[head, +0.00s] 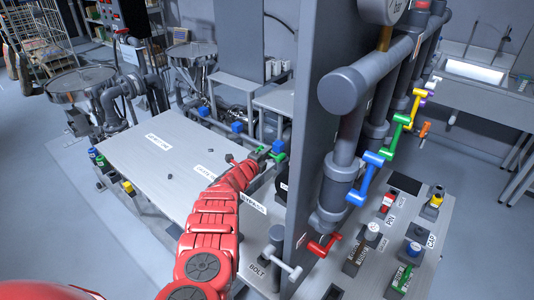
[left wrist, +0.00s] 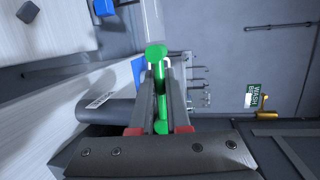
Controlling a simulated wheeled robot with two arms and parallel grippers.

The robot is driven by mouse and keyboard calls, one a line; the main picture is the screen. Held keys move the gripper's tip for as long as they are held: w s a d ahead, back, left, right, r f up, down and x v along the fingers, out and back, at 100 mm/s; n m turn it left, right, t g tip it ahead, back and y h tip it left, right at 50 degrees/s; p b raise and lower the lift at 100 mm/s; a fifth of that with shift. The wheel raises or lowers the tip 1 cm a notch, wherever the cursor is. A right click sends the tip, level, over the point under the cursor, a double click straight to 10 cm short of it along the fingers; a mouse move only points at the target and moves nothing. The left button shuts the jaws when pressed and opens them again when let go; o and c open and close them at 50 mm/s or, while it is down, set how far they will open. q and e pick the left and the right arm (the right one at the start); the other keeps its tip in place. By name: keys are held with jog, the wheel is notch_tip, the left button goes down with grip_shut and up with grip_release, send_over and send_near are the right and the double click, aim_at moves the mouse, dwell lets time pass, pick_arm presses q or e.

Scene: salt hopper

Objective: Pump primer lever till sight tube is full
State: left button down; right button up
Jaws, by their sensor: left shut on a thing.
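My left arm reaches over the light table, and its gripper (head: 268,154) is at the far right edge, close to the grey upright panel. It is shut on a green handle (head: 279,146), which I take to be the primer lever. In the left wrist view the green handle (left wrist: 156,53) stands between the two grey fingers (left wrist: 160,85), its rounded end showing past them. My right gripper is not in view.
A tall grey panel (head: 315,110) stands right of my arm. Beyond it, pipes carry red (head: 325,246), blue (head: 368,172), green (head: 397,132) and yellow (head: 416,103) cranks. The table (head: 150,165) is mostly clear. Blue valve handles (head: 237,127) sit along its back edge.

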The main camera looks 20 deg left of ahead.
pick_arm(q)
jog(key=c, duration=0.9)
grip_release()
jog(key=shift+s, duration=0.1)
jog(key=p+v, duration=1.1)
jog(key=v, duration=0.6)
jog(key=shift+p, duration=0.3)
jog(key=shift+s, duration=0.15)
jog(key=shift+a, duration=0.1)
